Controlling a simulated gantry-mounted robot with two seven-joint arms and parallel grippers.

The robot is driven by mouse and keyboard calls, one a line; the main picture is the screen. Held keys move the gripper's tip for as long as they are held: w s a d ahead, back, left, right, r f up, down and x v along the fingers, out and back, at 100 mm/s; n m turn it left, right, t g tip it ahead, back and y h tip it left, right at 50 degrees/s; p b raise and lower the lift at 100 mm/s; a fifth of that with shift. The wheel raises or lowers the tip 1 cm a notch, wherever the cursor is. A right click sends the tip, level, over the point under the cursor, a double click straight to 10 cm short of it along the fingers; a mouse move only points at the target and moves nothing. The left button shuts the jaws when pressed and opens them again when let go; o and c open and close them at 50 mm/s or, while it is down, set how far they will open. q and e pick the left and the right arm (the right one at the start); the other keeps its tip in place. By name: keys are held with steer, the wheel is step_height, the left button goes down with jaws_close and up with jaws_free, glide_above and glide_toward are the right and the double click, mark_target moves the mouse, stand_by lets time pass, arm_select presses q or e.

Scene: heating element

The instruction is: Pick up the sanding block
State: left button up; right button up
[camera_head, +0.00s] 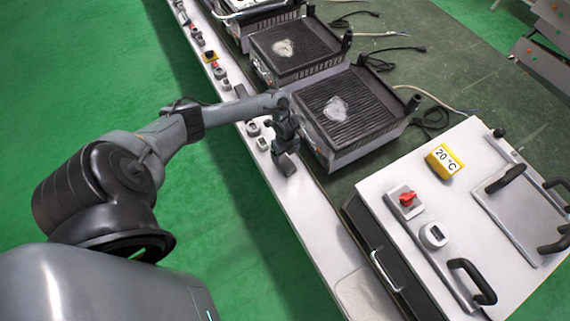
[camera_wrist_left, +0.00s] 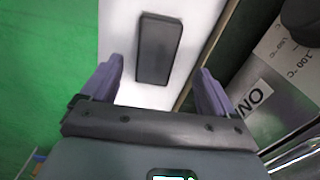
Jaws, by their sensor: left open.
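A dark grey rectangular block, which looks like the sanding block (camera_wrist_left: 158,48), lies flat on a white ledge in the left wrist view. My left gripper (camera_wrist_left: 160,75) is open, with its two purple-grey fingers apart on either side of the block's near end. The block is not held, and I cannot tell its height gap to the fingertips. In the head view my left gripper (camera_head: 286,150) points down over the white ledge beside the nearest grill. My right gripper is not in view.
The white ledge (camera_head: 310,222) runs along the workbench, with several small items farther up it. A ridged grill (camera_head: 350,112) stands close to the right of the gripper. A white-topped unit (camera_head: 400,235) with a red switch stands nearer. Green floor is open at left.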

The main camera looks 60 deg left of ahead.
mark_target(285, 162)
arm_select(q)
steer(key=f, duration=0.2)
steer(key=f+b, duration=0.1)
steer(key=shift+s+d+f, duration=0.2)
steer(key=shift+d+f, duration=0.05)
steer(key=shift+f, duration=0.6)
steer(key=c, duration=1.2)
